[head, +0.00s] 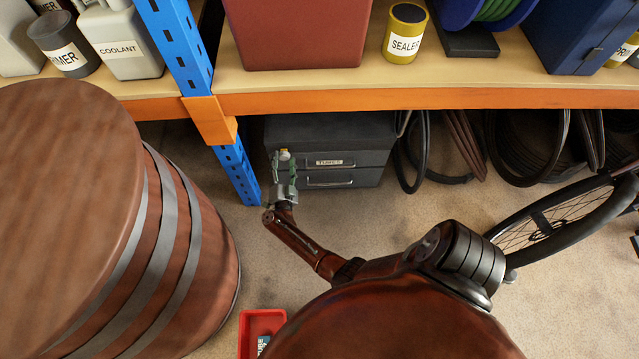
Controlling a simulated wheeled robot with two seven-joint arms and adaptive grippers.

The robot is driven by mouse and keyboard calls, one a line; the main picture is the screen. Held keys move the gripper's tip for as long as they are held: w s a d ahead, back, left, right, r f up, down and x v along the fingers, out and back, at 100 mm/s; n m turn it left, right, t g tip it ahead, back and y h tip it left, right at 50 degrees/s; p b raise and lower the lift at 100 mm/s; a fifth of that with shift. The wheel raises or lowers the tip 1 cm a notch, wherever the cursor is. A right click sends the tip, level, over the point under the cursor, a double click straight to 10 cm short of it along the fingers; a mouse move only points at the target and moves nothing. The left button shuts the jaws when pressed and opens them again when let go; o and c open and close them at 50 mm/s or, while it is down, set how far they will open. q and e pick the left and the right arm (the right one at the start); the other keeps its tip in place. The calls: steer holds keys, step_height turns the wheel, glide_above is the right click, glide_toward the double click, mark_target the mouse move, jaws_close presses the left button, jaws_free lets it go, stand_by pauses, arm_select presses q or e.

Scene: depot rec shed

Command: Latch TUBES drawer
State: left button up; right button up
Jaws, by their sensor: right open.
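The dark grey drawer cabinet (325,130) stands on the floor under the shelf. Its upper drawer bears a TUBES label (330,162) and looks about flush with the lower drawer front, though any small gap cannot be told. A small pale, yellowish piece (284,154), perhaps a latch part, shows at the left of the upper drawer front. My right gripper (284,162) is open, with its fingers around or just in front of this piece; I cannot tell whether they touch it. The gripper hides the left end of the drawer fronts. My left gripper is not in view.
An orange-edged shelf (420,98) overhangs the cabinet, with a blue upright (236,172) close left. A big brown barrel (70,170) fills the left. Hoses or tyres (530,150) and a bicycle wheel (545,220) are right. A red tray (261,322) lies below.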

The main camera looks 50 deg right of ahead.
steer(key=n, duration=1)
steer(key=s+a+f+n+t+y+p, duration=0.1)
steer(key=s+a+n+t+y+p, duration=0.25)
steer(key=s+a+p, duration=0.4)
arm_select(q)
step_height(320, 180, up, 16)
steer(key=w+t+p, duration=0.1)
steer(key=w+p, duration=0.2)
steer(key=p, duration=0.3)
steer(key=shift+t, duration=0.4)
arm_select(e)
steer(key=s+a+f+n+g+y, duration=0.2)
steer(key=s+f+y, duration=0.2)
steer(key=s, duration=0.5)
steer(key=s+a+f+n+g+y, duration=0.2)
steer(key=s+f+y, duration=0.3)
steer(key=s+f, duration=0.3)
steer(key=shift+s+a+f+n, duration=0.25)
steer(key=shift+s+a+n, duration=0.2)
steer(key=shift+s+n, duration=0.45)
